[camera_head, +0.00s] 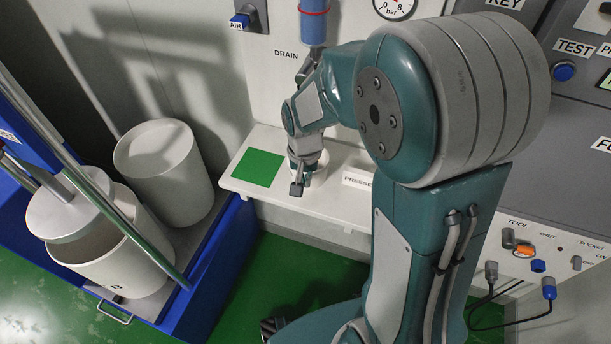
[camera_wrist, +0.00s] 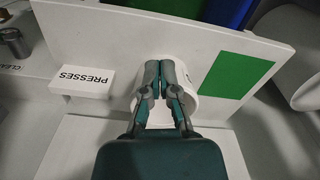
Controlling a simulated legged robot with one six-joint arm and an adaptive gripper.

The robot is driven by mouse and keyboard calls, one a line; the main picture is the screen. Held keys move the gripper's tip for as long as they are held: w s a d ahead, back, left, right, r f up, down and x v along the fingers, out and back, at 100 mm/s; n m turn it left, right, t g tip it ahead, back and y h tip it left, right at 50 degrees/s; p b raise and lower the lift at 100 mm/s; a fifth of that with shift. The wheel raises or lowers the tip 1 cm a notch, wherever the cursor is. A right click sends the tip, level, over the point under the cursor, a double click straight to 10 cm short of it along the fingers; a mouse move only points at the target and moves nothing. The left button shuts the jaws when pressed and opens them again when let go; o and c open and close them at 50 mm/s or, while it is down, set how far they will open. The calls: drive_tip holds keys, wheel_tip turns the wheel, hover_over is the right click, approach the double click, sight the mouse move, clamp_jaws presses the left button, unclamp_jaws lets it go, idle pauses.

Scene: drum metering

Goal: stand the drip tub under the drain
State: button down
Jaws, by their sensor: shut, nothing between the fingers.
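The drip tub looks to be the small white round tub (camera_head: 320,172) on the white shelf, right of the green square, partly hidden by my gripper (camera_head: 297,186). In the wrist view the tub (camera_wrist: 189,78) shows around and behind my fingers (camera_wrist: 160,66). My fingers are together and hold nothing; they overlap the tub in the picture, and I cannot tell whether they touch it. A blue pipe (camera_head: 313,25) with a red ring comes down the wall beside the DRAIN label (camera_head: 286,54), above the shelf. Its lower end is hidden behind my arm.
The green square (camera_head: 258,167) on the shelf (camera_head: 305,203) is bare. A PRESSES sign (camera_wrist: 82,82) stands near the tub. At left, a blue cart (camera_head: 213,262) carries white drums (camera_head: 165,170). A control panel with plugs and cables (camera_head: 540,258) is at right.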

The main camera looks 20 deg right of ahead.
sight(319, 176)
wheel_tip(319, 176, down, 7)
drive_tip(key=shift+r, duration=0.15)
drive_tip(key=w, duration=0.2)
drive_tip(key=w+d, duration=0.1)
drive_tip(key=shift+f, duration=0.3)
drive_tip(key=shift+w+d, duration=0.25)
drive_tip(key=shift+w, duration=0.1)
drive_tip(key=shift+w, duration=0.1)
drive_tip(key=shift+w+d, duration=0.35)
drive_tip(key=shift+w, duration=0.45)
drive_tip(key=shift+w+d, duration=0.35)
drive_tip(key=shift+w, duration=0.45)
